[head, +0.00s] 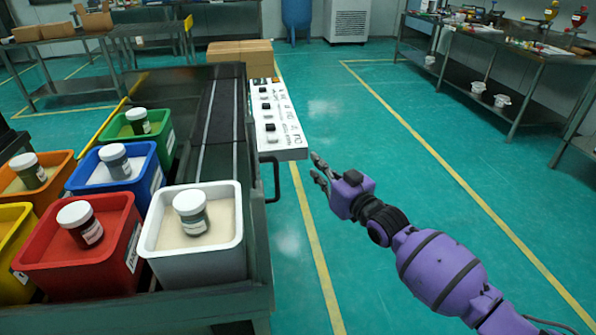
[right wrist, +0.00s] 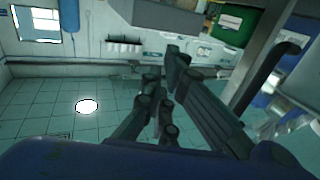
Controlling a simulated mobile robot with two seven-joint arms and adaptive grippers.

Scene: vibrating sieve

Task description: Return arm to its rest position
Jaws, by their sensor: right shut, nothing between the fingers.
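My right arm (head: 440,272), purple with black joints, reaches in from the lower right of the head view. Its gripper (head: 316,167) hangs over the green floor, just right of the near end of the white control panel (head: 277,122) and apart from it in the picture. The gripper is shut and empty. Its dark fingers (right wrist: 162,110) also show in the right wrist view with nothing between them. My left arm and gripper are not in view.
Coloured bins, such as the white bin (head: 230,250) and red bin (head: 125,262), hold powder and lidded jars on the left. A dark handle (head: 275,178) sticks out from the bench side. Floor right of the bench is free; a metal table (head: 535,62) stands far right.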

